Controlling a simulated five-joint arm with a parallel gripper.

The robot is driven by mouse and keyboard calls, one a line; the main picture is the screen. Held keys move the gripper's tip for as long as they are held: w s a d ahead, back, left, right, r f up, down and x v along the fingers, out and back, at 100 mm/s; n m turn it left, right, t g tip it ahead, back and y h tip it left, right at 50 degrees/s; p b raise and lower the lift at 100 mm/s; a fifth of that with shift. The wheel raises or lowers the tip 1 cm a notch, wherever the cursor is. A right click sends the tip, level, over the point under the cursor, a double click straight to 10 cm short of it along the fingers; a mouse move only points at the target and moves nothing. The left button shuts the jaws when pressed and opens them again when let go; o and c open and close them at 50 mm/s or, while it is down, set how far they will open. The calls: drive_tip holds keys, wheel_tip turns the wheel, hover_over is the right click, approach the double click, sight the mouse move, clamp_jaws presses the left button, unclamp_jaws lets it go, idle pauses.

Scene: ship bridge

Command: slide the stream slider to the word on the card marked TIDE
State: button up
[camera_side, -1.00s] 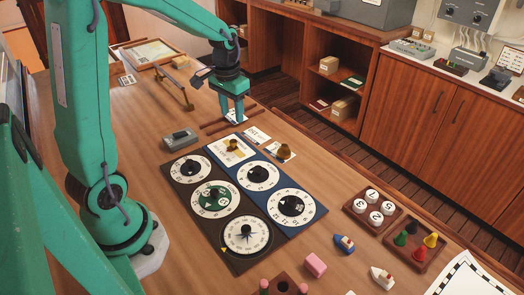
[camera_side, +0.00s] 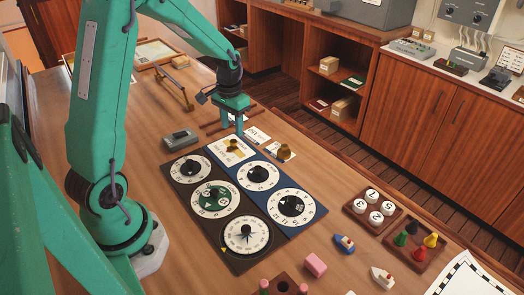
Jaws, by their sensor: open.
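My gripper (camera_side: 232,126) is open, pointing down just behind the far end of the dial board, with nothing visible between its fingers. I cannot tell from the lettering which is the stream slider. A white printed card (camera_side: 257,134) lies behind the board, right of my gripper. Its words are too small to read, and my fingers partly hide the area beside it.
Several round dials fill the board, including a green-centred one (camera_side: 214,199) and a compass dial (camera_side: 246,236). A grey box (camera_side: 180,138) sits left of the board. Number discs (camera_side: 374,216) and coloured pegs (camera_side: 415,240) are in trays at right.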

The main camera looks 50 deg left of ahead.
sight(233, 141)
drive_tip(key=shift+f, duration=2.3)
clamp_jaws()
